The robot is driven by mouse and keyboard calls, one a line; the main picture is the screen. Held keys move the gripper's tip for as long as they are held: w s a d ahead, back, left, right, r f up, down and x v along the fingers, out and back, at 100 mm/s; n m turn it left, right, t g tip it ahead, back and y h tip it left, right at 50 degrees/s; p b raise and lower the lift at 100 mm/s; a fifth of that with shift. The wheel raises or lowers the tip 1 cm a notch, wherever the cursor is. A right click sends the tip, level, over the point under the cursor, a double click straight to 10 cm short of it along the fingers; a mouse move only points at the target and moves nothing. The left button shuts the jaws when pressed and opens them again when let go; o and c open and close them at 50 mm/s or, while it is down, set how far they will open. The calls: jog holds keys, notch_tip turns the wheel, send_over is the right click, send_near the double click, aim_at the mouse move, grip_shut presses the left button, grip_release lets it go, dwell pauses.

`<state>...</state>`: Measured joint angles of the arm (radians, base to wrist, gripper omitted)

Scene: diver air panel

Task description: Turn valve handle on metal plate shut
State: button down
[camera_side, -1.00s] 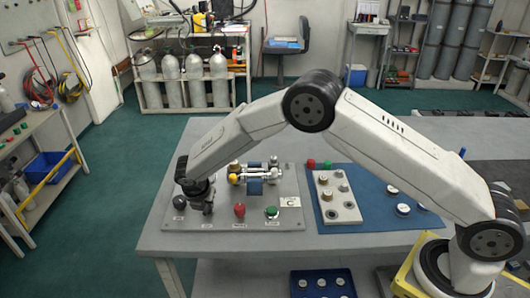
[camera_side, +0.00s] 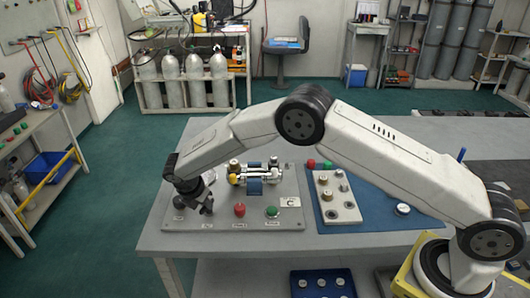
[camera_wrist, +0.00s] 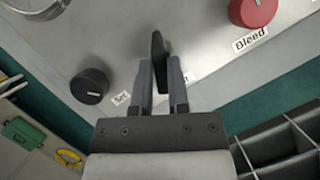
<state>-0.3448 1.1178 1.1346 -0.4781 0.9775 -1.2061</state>
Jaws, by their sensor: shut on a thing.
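The metal plate (camera_side: 175,223) lies on the left part of the table. My gripper (camera_side: 205,207) is low over its left front part, and it also shows in the wrist view (camera_wrist: 163,85). Its two fingers are shut on the black valve handle (camera_wrist: 158,50), a thin lever seen nearly edge-on between them. The handle's lower part and stem are hidden by the fingers. A round black knob (camera_wrist: 90,86) is on the plate left of the fingers. A red knob (camera_wrist: 253,11) labelled "Bleed" is to the right.
On the plate are also a green knob (camera_side: 272,211) and a brass-and-blue fitting (camera_side: 255,178) behind. A blue mat (camera_side: 345,219) with a pale block (camera_side: 345,214) lies to the right. A compartmented bin (camera_wrist: 285,150) is below the table edge.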

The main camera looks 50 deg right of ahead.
jog(key=m+g, duration=0.1)
jog(key=m, duration=0.3)
jog(key=m+g, duration=0.1)
jog(key=m, duration=0.1)
jog(key=shift+w+g, duration=0.3)
jog(key=shift+w, duration=0.05)
jog(key=m+g, duration=0.1)
jog(key=m, duration=0.2)
jog(key=m+y, duration=0.1)
jog(key=m, duration=0.2)
jog(key=shift+w+d+g, duration=0.1)
jog(key=shift+w+g, duration=0.1)
jog(key=shift+g, duration=0.2)
jog(key=shift+r, duration=0.1)
jog(key=c, duration=0.6)
grip_release()
jog(key=shift+v, duration=1.45)
jog(key=shift+r, duration=3.5)
